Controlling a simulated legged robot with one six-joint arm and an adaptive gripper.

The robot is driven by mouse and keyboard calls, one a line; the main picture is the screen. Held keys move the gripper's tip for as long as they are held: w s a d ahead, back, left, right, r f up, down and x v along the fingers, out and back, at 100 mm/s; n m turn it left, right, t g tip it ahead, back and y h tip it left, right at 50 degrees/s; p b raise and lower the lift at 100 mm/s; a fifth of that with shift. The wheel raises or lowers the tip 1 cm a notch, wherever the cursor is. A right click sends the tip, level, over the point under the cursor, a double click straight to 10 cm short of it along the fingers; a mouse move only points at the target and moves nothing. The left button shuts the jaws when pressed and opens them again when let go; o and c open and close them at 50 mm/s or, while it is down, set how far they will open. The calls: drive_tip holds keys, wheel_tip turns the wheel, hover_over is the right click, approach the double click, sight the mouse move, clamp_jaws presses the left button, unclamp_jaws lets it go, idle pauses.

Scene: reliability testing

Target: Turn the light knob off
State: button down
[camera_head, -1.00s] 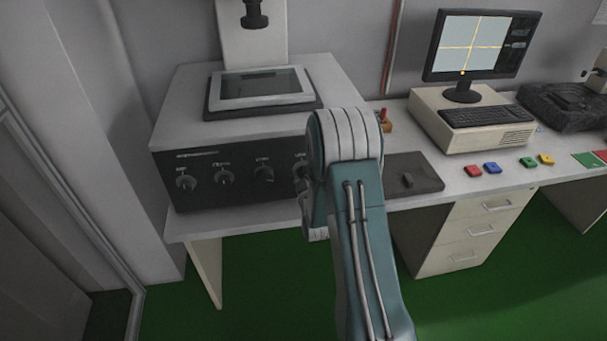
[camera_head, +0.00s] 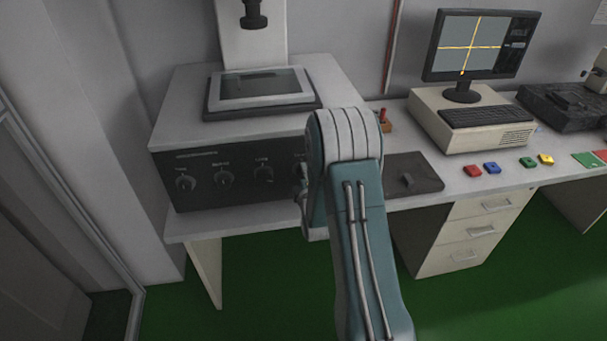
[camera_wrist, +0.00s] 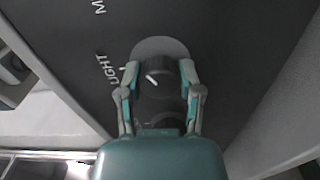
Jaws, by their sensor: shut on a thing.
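The light knob (camera_wrist: 154,80) is a round dark knob with a white pointer mark, on a dark front panel (camera_wrist: 225,70). The word LIGHT is printed to its left in the wrist view. My gripper (camera_wrist: 159,72) has one finger on each side of the knob and is shut on it. The white mark slants in the wrist view. In the head view the machine's front panel (camera_head: 205,196) shows several knobs in a row. My arm hides most of its right end, including the light knob and the fingertips.
The machine with a framed glass top (camera_head: 262,86) stands on a white bench. A mouse pad (camera_head: 425,183), a beige computer with a monitor (camera_head: 485,45), and colored buttons (camera_head: 491,169) lie to the right. A wall stands close on the left.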

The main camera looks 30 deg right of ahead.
drive_tip(key=n, duration=0.6)
drive_tip(key=shift+a+f, duration=0.15)
drive_tip(key=shift+f, duration=0.1)
drive_tip(key=n, duration=0.6)
drive_tip(key=shift+f, duration=0.1)
drive_tip(key=shift+c, duration=1.3)
unclamp_jaws()
drive_tip(key=shift+r, duration=0.2)
drive_tip(key=v, duration=1.1)
drive_tip(key=shift+s, duration=0.4)
